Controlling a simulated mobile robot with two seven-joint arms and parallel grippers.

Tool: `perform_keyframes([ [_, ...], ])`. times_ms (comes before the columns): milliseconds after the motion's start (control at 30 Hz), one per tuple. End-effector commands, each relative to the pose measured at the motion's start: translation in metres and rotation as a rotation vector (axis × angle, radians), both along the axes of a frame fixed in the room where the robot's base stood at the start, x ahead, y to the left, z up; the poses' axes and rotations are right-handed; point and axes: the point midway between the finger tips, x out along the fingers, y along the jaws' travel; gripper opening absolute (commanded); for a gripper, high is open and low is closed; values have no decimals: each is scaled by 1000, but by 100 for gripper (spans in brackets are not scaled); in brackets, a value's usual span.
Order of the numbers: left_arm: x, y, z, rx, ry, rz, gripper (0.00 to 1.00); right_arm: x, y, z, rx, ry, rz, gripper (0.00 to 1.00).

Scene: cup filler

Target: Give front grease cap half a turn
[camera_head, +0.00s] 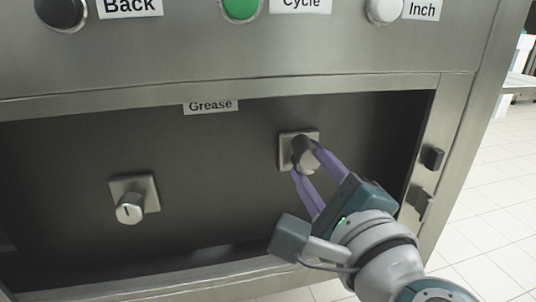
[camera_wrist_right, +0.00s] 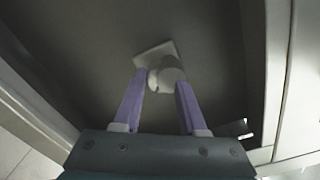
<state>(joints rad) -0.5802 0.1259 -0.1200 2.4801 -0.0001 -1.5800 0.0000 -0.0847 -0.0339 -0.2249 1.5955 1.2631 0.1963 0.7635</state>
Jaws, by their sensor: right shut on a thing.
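Two round grey grease caps on square plates sit in the dark recess under the "Grease" label (camera_head: 210,106). My right gripper (camera_head: 306,160) is shut on the right-hand cap (camera_head: 302,147), with one purple finger on each side of it. The right wrist view shows this cap (camera_wrist_right: 168,72) between the fingertips, in front of its square plate (camera_wrist_right: 151,54). The fingers hide part of its sides, and no mark on its face can be made out. The left-hand cap (camera_head: 129,209) stands free, with a dark line on its face. No label tells which cap is the front one. My left gripper is out of view.
The recess has a metal frame, with two small dark latches (camera_head: 432,158) on its right post. Black, green (camera_head: 240,8) and white buttons line the panel above. Open tiled floor (camera_head: 490,200) lies to the right.

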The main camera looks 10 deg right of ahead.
Motion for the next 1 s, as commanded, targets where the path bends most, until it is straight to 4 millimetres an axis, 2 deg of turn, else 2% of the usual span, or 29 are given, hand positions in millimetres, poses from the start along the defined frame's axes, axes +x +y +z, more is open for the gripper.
perform_keyframes([
  [500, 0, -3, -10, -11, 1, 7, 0, 0, 1, -1, 465, 15, 0, 0],
  [800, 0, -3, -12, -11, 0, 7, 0, 0, 1, 0, 634, 21, 0, 0],
  [1000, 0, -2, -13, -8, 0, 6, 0, 0, 1, 0, 687, 23, 0, 0],
])
